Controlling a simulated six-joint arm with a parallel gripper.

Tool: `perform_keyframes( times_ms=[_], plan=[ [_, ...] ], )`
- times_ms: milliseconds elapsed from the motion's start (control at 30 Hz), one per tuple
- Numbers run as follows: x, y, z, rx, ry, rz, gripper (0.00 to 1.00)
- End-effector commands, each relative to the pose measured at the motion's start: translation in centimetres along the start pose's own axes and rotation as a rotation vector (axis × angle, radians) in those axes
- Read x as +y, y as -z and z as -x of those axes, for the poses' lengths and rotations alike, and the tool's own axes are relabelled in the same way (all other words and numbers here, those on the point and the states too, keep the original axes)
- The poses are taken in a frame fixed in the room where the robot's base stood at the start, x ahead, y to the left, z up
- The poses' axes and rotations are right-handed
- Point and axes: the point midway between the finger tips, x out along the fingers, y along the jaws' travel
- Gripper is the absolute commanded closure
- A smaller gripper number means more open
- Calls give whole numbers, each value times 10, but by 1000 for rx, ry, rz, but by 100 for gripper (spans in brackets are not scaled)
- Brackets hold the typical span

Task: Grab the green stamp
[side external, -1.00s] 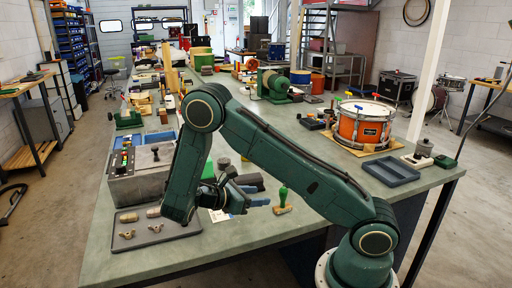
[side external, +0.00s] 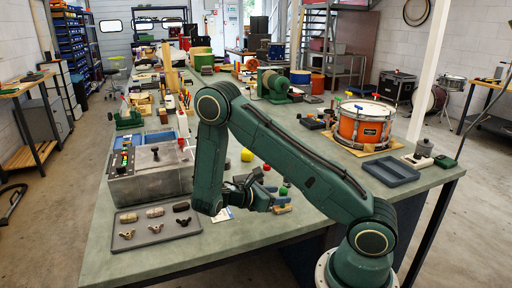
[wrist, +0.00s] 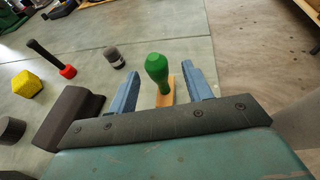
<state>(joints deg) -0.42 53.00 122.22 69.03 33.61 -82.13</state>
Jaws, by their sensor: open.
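The green stamp (wrist: 157,68) stands on the bench, with a rounded green handle on a pale wooden base. In the wrist view my gripper (wrist: 163,76) is open, with one blue finger on each side of the stamp. A gap shows on both sides, and the fingers are not closed on it. In the side external view my gripper (side external: 277,198) is low over the bench, and the stamp's green top (side external: 283,190) shows between the fingers. Part of the stamp is hidden there by the fingers.
A grey tray (side external: 130,241) with small parts lies at the left front. A blue-grey tray (side external: 387,172) lies right of my arm.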

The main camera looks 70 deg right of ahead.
Motion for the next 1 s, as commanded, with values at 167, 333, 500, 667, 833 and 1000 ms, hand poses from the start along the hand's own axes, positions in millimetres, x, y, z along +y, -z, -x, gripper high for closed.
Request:
perform_keyframes(
  times_ms=[167,333,500,667,833,1000],
  plan=[
    [1,-1,-16,-1,5,2,50],
    [2,-2,-36,-1,4,1,50],
    [2,-2,-48,-1,2,0,50],
    [2,-1,-49,0,1,0,50],
    [2,-1,-49,0,1,0,50],
    [2,-1,-49,0,1,0,50]
  ],
)
